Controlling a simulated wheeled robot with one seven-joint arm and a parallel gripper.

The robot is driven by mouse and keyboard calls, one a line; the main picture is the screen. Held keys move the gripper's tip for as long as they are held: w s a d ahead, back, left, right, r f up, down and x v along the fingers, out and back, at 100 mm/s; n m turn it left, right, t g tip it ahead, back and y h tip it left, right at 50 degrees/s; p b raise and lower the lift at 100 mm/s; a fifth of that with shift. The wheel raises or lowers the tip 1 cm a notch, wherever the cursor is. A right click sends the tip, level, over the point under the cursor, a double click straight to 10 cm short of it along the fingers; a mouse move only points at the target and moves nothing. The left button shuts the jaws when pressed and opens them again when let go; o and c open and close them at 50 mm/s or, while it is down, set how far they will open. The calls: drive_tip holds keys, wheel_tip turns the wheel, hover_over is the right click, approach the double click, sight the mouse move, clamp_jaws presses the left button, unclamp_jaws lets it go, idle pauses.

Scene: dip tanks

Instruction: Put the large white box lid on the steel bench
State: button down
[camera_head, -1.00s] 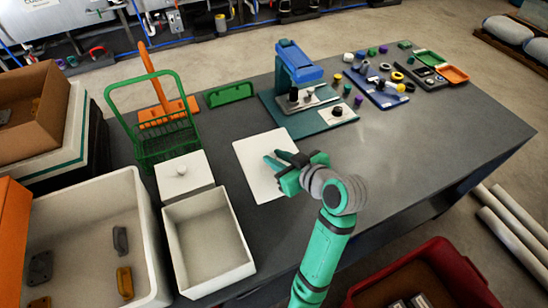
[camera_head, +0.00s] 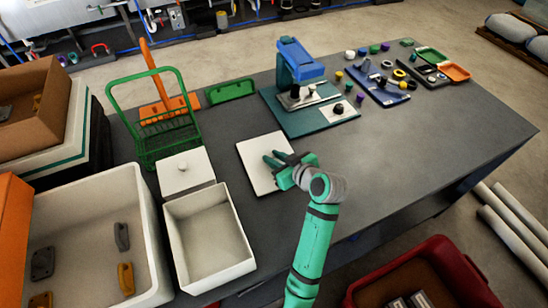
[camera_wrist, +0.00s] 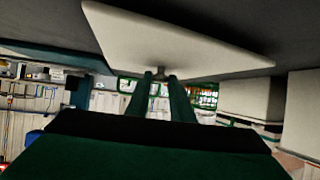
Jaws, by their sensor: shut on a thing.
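The large white box lid (camera_head: 258,158) is a flat white square with a small knob, over the middle-left part of the steel bench (camera_head: 400,150). My gripper (camera_head: 276,160) is above its right half, with its fingers shut on the knob. In the wrist view the lid (camera_wrist: 180,45) spreads across the fingertips (camera_wrist: 160,78), and the knob is between them. The lid looks about level and close over the bench top; I cannot tell whether it touches. The knob is mostly hidden by the fingers in the head view.
An open white box (camera_head: 208,238) stands left of the lid, beside a smaller white lid with a knob (camera_head: 181,172). A green wire basket (camera_head: 165,120) and blue press (camera_head: 298,70) stand behind. A red crate (camera_head: 425,275) is in front. The bench right of the lid is clear.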

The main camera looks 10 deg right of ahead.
drive_tip(key=shift+f, duration=0.1)
drive_tip(key=c, duration=1.5)
unclamp_jaws()
drive_tip(key=shift+c, duration=0.2)
drive_tip(key=shift+s+d+r, duration=0.1)
drive_tip(key=shift+r, duration=0.1)
drive_tip(key=v, duration=1.1)
drive_tip(key=shift+s+d, duration=0.2)
drive_tip(key=shift+s, duration=0.1)
drive_tip(key=shift+r, duration=0.15)
